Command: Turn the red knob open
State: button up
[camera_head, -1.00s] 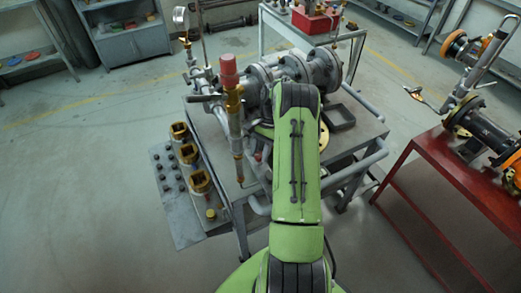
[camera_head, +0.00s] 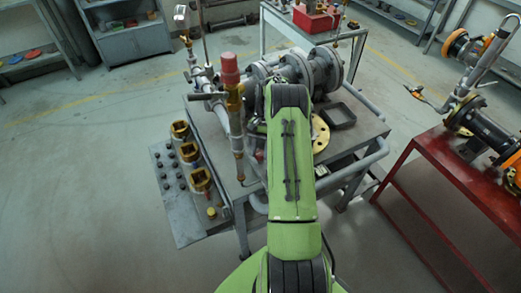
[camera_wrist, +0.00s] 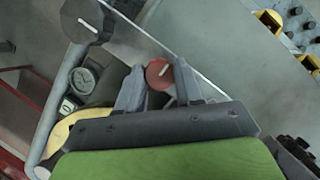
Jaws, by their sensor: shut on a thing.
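The red knob (camera_wrist: 158,73) is a small round disc with a white line across its face, seen in the wrist view. My gripper (camera_wrist: 159,79) is shut on it, with one grey finger on each side. The line on the knob is slanted. In the head view my green arm reaches over the grey valve table (camera_head: 340,158) and hides the gripper and this knob.
A grey round knob (camera_wrist: 86,20) with a white line and a gauge (camera_wrist: 84,78) are near my gripper. A tall brass fitting with a red cap (camera_head: 229,68) stands left of my arm. A red table (camera_head: 440,180) stands at right.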

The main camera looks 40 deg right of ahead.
jog(key=o, duration=1)
jog(key=shift+o, duration=0.2)
jog(key=p+v, duration=0.8)
jog(key=v, duration=0.8)
jog(key=shift+f, duration=0.15)
